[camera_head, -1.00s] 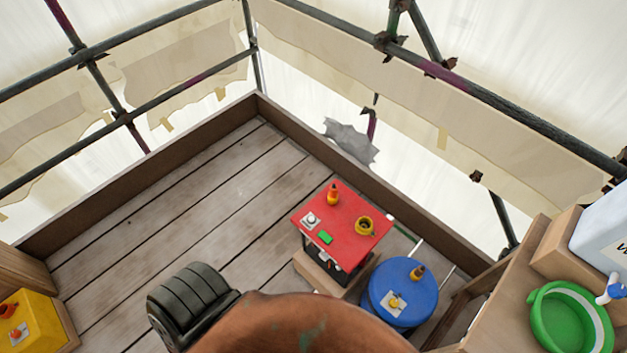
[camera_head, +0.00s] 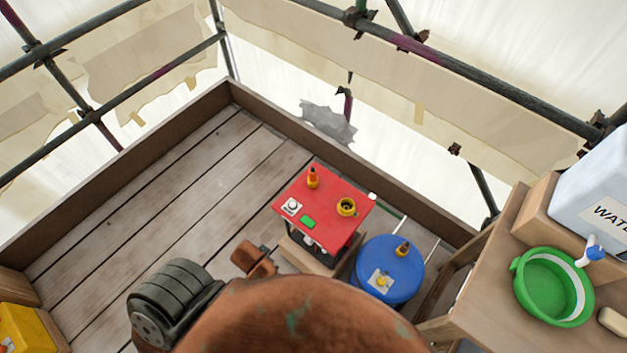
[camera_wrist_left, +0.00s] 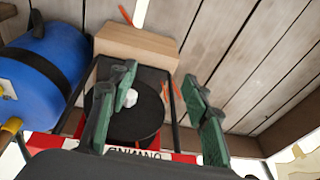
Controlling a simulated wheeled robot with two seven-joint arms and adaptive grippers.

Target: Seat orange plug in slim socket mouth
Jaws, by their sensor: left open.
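A red-topped box (camera_head: 327,225) stands mid-deck. I cannot tell which socket is the slim one. My left gripper (camera_wrist_left: 157,80) shows green fingers, apart and empty, over the box's side with a black disc (camera_wrist_left: 135,112). My right gripper is out of view.
A wooden bench at right holds a green basin (camera_head: 553,287) and a white water container (camera_head: 597,180). A yellow box (camera_head: 20,328) is at the lower left. Scaffold rails surround the deck, whose left planks are clear. My large brown arm part hides the lower middle.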

